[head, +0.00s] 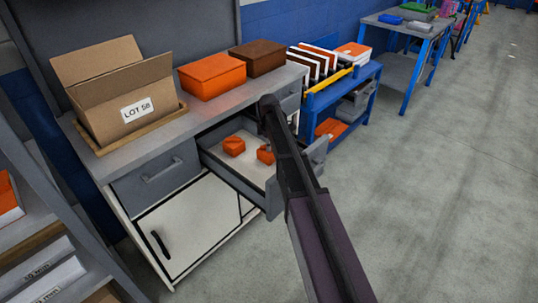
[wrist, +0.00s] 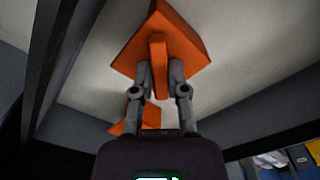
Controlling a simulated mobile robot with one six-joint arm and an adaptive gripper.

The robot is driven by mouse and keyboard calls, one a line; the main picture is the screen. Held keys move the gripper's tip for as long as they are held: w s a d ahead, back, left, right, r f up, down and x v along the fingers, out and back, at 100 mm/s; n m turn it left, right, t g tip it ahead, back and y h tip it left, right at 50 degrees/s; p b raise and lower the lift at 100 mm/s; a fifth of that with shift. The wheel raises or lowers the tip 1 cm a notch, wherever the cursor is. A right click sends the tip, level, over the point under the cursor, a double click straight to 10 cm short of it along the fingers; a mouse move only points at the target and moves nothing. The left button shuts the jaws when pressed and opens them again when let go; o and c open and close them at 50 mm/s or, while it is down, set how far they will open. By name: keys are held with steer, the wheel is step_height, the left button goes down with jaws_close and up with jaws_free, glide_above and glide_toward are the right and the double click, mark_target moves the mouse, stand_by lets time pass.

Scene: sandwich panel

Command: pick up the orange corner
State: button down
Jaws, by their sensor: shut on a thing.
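An orange corner (wrist: 160,42) fills the top middle of the wrist view, a block with a raised rib in its middle. My gripper (wrist: 159,72) is shut on this rib, one finger on each side. A second orange piece (wrist: 135,117) shows partly behind my left finger in the wrist view. In the head view, one orange piece (head: 234,146) lies in the open drawer (head: 215,155), and another (head: 264,155) is beside my arm, partly hidden by it. My fingers are mostly hidden there. I cannot tell whether the held corner is clear of the drawer floor.
The drawer walls stand close around my gripper. On the cabinet top are an open cardboard box (head: 125,85), an orange box (head: 212,76) and a brown box (head: 257,57). A blue rack (head: 345,95) stands behind to the right. The floor (head: 440,190) at right is clear.

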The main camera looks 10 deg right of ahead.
steer(key=shift+r, duration=0.1)
stand_by(0.3)
step_height(320, 180, up, 3)
steer(key=p, duration=0.3)
steer(key=shift+r+p, duration=0.2)
steer(key=shift+p, duration=0.1)
steer(key=s+a+r+p, duration=0.1)
steer(key=s+a, duration=0.1)
steer(key=s, duration=1.3)
steer(key=shift+s+a+r, duration=0.15)
steer(key=shift+s+r, duration=0.05)
steer(key=shift+s, duration=0.2)
steer(key=shift+r+p, duration=0.1)
steer(key=shift+p, duration=0.2)
step_height(320, 180, up, 10)
steer(key=p, duration=1)
steer(key=shift+s+a+r, duration=0.1)
steer(key=shift+a, duration=0.1)
